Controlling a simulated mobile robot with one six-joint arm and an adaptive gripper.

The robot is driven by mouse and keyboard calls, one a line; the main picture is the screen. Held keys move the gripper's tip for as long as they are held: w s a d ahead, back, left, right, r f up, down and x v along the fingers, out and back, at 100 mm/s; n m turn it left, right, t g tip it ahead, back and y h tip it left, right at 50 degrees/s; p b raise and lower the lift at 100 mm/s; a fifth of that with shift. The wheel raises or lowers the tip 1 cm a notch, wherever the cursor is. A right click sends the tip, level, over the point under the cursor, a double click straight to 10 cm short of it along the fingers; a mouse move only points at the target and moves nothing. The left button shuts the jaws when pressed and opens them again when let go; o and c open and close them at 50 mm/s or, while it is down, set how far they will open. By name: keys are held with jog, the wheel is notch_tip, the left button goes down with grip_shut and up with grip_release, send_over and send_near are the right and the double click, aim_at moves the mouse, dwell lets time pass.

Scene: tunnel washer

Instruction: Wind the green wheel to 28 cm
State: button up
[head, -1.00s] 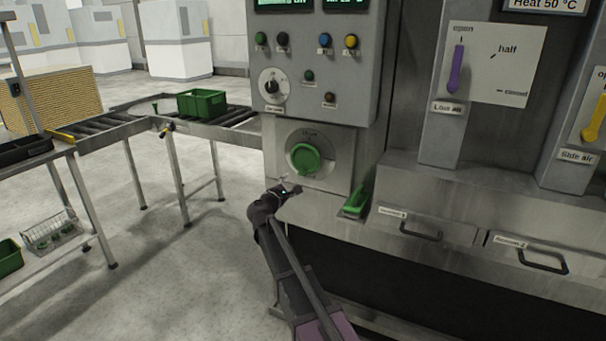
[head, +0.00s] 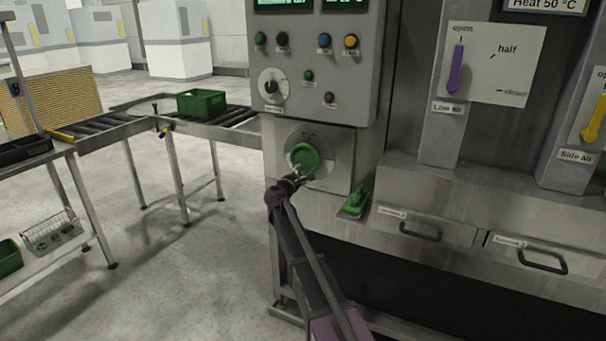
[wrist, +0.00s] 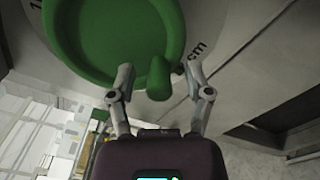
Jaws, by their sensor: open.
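The green wheel (head: 306,155) sits on a pale round dial plate (head: 342,150) on the front of the grey machine. In the wrist view the wheel (wrist: 112,35) fills the top left, and its green handle knob (wrist: 159,80) sticks out at its lower right rim. My gripper (wrist: 159,72) is open, with one finger on each side of the knob and visible gaps between. In the head view my gripper (head: 295,176) is at the wheel's lower edge. Dial lettering ending in "cm" shows right of the wheel; the set value cannot be read.
A control panel (head: 310,75) with buttons and a black rotary switch is above the wheel. A green lever-like part (head: 356,200) stands to the lower right, beside drawers with black handles (head: 420,231). A roller conveyor (head: 228,120) with a green crate (head: 202,103) is at left.

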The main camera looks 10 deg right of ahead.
grip_shut()
jog(key=shift+d, duration=0.1)
jog(key=shift+a+m, duration=0.25)
jog(key=shift+m, duration=0.05)
dwell(0.7)
jog(key=shift+w+m, duration=0.15)
jog(key=shift+m, duration=0.15)
jog(key=shift+w+a+r+m+p, duration=0.25)
jog(key=shift+a+m, duration=0.15)
jog(key=shift+m, duration=0.85)
jog(key=shift+w+a+r+m+p, duration=0.2)
jog(key=shift+w+a+m, duration=0.15)
jog(key=shift+m, duration=0.95)
jog(key=shift+w+a+r+m+p, duration=0.2)
jog(key=shift+a+m, duration=0.2)
jog(key=shift+m, duration=0.85)
